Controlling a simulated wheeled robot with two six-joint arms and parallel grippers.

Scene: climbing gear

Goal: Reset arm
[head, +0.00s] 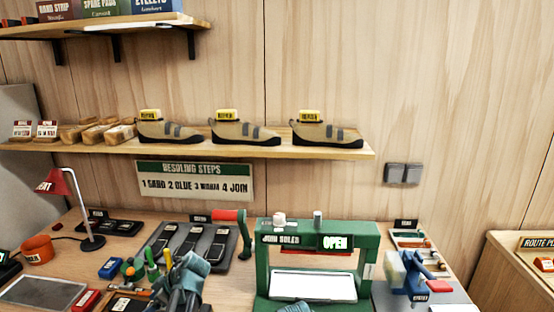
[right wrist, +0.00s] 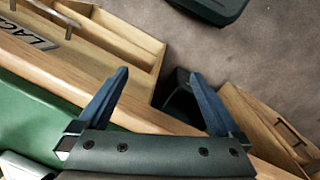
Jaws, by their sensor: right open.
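My right gripper (right wrist: 160,75) is open, with two blue fingers spread apart and nothing between them. In the right wrist view it is over the wooden bench edge (right wrist: 40,75), with floor below. In the head view, a grey-blue gripper shape that appears to be my left gripper (head: 185,282) is low, left of the green press (head: 262,265), beside several coloured tool handles (head: 150,258). Its fingertips are not clear, so its opening and any contact are unclear. The press has a lit OPEN sign (head: 335,242).
A shelf (head: 200,152) holds several shoes. The right wrist view shows an open drawer (right wrist: 140,50) and bare floor (right wrist: 240,50).

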